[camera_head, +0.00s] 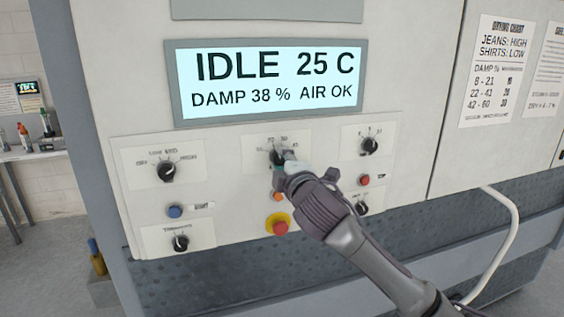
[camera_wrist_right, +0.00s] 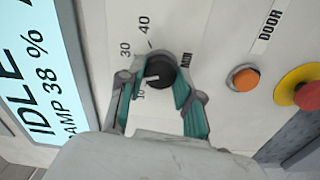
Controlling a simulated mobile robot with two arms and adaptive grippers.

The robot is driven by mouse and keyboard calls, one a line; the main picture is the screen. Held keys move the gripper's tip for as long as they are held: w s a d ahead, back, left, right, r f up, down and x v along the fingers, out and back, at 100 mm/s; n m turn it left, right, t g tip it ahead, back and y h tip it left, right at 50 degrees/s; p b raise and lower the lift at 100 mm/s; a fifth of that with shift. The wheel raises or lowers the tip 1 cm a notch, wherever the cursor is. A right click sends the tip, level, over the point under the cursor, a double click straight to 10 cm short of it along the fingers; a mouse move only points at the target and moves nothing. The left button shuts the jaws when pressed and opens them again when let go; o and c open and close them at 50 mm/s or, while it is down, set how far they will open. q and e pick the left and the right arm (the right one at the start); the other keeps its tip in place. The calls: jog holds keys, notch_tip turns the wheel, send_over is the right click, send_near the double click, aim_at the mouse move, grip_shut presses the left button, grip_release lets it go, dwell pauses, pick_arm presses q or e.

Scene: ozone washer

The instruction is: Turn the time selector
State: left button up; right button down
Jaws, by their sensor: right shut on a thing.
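The time selector is a black round knob (camera_head: 277,156) on a white plate in the middle of the panel, partly hidden by my gripper. In the right wrist view the knob (camera_wrist_right: 160,70) has a white pointer mark facing left, and the labels 10, 30, 40 and MIN are around it. My right gripper (camera_head: 281,162) reaches in from the lower right. In the right wrist view its teal fingers (camera_wrist_right: 158,88) are on both sides of the knob, shut on it. My left gripper is not in view.
The display (camera_head: 270,82) above reads IDLE, 25 C, DAMP 38 %, AIR OK. Other knobs sit left (camera_head: 166,171) and right (camera_head: 370,145). Below are an orange DOOR button (camera_wrist_right: 243,78) and a red button on yellow (camera_head: 279,224). A blue button (camera_head: 175,211) is lower left.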

jog(key=shift+n, duration=0.3)
jog(key=c, duration=0.8)
grip_release()
jog(key=shift+o, duration=0.2)
jog(key=v, duration=1.2)
